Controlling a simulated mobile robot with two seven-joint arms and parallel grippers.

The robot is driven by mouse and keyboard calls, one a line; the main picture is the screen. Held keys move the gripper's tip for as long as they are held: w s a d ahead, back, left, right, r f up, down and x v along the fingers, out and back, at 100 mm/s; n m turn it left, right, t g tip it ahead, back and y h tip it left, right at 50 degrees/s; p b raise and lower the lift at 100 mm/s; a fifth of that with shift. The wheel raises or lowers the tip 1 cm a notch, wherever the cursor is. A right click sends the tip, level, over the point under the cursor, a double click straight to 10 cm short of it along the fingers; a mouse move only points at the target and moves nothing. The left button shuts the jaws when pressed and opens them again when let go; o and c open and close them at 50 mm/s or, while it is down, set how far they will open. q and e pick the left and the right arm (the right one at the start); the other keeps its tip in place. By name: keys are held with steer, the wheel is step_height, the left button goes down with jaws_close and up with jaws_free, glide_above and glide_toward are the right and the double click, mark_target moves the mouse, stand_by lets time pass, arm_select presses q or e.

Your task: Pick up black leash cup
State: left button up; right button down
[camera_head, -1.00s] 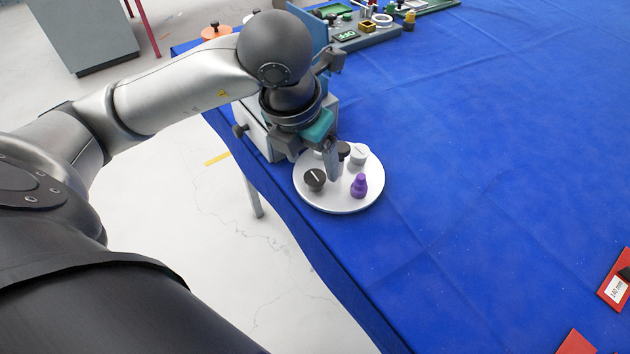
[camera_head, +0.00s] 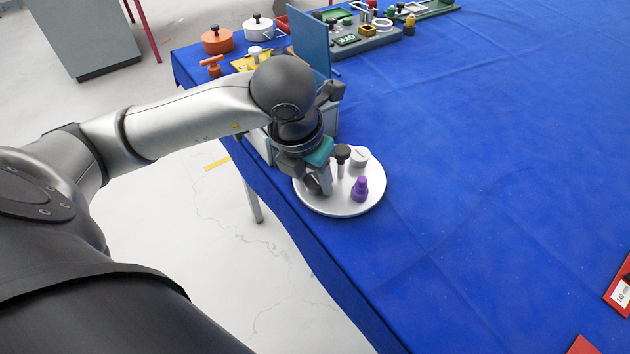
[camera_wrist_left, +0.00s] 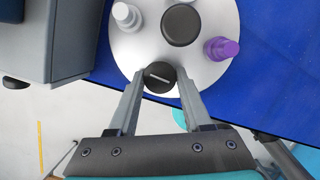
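A round black cup with a white line on its top (camera_wrist_left: 160,77) stands near the edge of a round white tray (camera_head: 352,207). My left gripper (camera_wrist_left: 161,90) is open, with one finger on each side of this cup; I cannot tell whether they touch it. In the head view my left gripper (camera_head: 322,186) points down over the tray's left part and hides most of the cup. A second black-topped piece on a thin grey post (camera_head: 342,153) stands behind it, and its plain black top shows in the wrist view (camera_wrist_left: 181,25). My right gripper is not in view.
A purple piece (camera_head: 360,188) and a light grey piece (camera_head: 359,157) also stand on the tray. A grey box (camera_wrist_left: 50,40) is close by on the left.

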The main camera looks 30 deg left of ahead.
arm_select(q)
jaws_close()
